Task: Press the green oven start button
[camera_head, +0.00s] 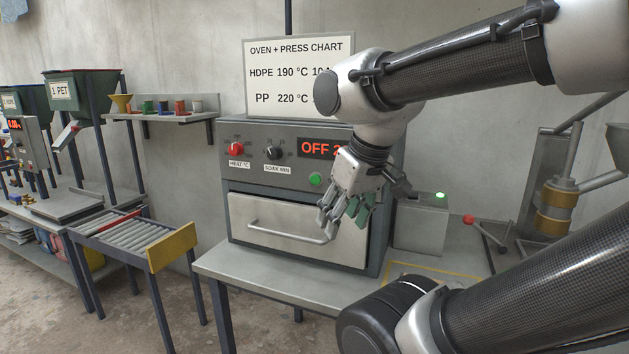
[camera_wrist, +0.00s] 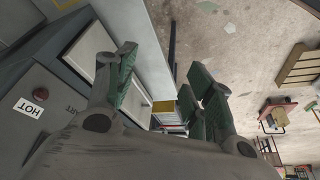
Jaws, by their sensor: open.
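The oven (camera_head: 235,187) stands on a grey bench, its front facing me. The green start button (camera_head: 316,179) is on its control panel, below the display that reads OFF and is partly hidden by my arm. My gripper (camera_head: 343,212) is open and empty, with its fingers pointing down in front of the oven's right side, below and to the right of the button. In the head view a gap shows between it and the button. In the wrist view, my gripper (camera_wrist: 162,92) shows its green finger pads spread apart; I cannot make out the green button there.
The oven door handle (camera_head: 285,234) sticks out below the panel. A red heat knob (camera_head: 236,149) and a black soak knob (camera_head: 273,153) are left of the button. A grey box (camera_head: 420,228) with a green light stands right of the oven. A roller conveyor (camera_head: 110,235) is at left.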

